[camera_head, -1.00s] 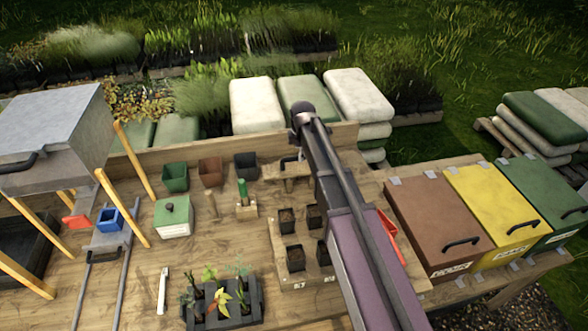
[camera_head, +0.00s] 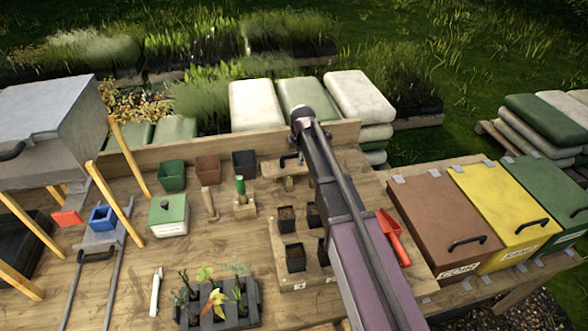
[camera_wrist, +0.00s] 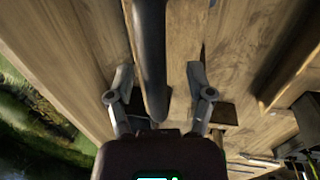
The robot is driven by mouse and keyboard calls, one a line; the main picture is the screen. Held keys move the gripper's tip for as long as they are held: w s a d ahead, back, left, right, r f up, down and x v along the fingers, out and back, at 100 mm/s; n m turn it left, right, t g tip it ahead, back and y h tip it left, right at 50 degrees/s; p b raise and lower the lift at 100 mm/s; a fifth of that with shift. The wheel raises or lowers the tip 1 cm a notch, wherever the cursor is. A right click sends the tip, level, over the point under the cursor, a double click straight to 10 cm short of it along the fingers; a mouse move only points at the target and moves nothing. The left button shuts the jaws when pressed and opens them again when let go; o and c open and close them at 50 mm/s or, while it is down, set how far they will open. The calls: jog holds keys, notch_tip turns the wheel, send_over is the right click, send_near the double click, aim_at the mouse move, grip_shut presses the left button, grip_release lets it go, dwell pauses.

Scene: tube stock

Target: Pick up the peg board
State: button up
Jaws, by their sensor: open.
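What looks like the peg board is a wooden block (camera_head: 285,170) with a dark bar handle at the back of the bench, partly hidden behind my arm in the head view. In the wrist view, the dark handle (camera_wrist: 151,45) runs between the fingers of my open gripper (camera_wrist: 159,70), above pale wood (camera_wrist: 184,45). The fingers stand apart on both sides of the handle, and neither visibly grips it. In the head view my arm hides the gripper's fingers.
A board with several dark pots (camera_head: 287,220) is just in front, partly behind my arm. A dibber in a wooden stand (camera_head: 244,208) is left of it. A red scoop (camera_head: 393,238) lies right of my arm. The bench's back board (camera_head: 230,143) rises behind.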

dwell(0.5)
grip_shut()
